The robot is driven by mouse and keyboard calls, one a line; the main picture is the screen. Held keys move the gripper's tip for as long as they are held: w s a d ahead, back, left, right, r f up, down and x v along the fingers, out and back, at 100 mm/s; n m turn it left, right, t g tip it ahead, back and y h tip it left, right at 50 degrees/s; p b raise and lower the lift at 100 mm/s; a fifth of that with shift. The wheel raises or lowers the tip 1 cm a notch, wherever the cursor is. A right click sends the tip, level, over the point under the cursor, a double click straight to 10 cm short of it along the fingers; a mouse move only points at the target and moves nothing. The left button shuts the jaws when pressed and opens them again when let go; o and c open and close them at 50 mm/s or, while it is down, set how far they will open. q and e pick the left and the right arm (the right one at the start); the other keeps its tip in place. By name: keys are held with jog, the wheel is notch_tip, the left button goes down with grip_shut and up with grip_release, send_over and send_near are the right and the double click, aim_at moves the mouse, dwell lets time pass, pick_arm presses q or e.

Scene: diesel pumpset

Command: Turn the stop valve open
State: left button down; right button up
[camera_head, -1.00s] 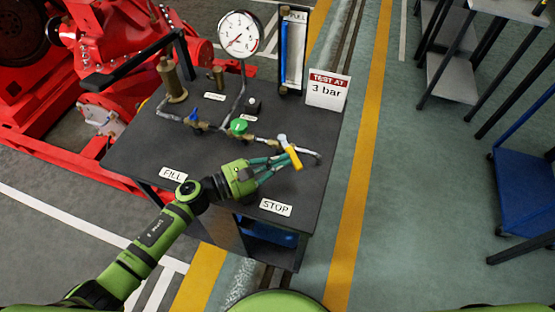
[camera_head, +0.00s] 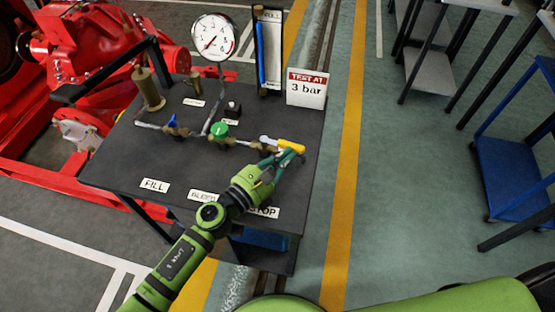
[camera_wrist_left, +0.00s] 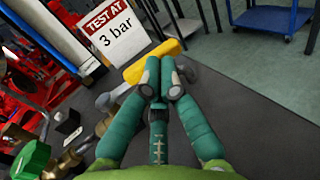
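The stop valve is on the right end of the pipe run, with a yellow lever (camera_head: 291,145) that lies nearly in line with the pipe. The lever also shows in the left wrist view (camera_wrist_left: 137,69), just beyond my fingertips. My left gripper (camera_head: 297,156) is at the lever's near side; in the left wrist view its teal fingers (camera_wrist_left: 161,80) come together at the tips. They seem to touch the lever, but I see no clear grip around it. The STOP label (camera_head: 266,212) is partly covered by my arm. My right gripper is not in view.
The dark bench (camera_head: 180,160) carries a green knob (camera_head: 219,130), a blue-handled valve (camera_head: 173,121), a pressure gauge (camera_head: 214,37) and a "TEST AT 3 bar" sign (camera_head: 306,88). Red machinery stands at left. Open floor lies right, before a blue cart (camera_head: 515,170).

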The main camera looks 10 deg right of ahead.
pick_arm(q)
jog(key=shift+w+d, duration=0.2)
jog(key=shift+d, duration=0.1)
dwell(0.6)
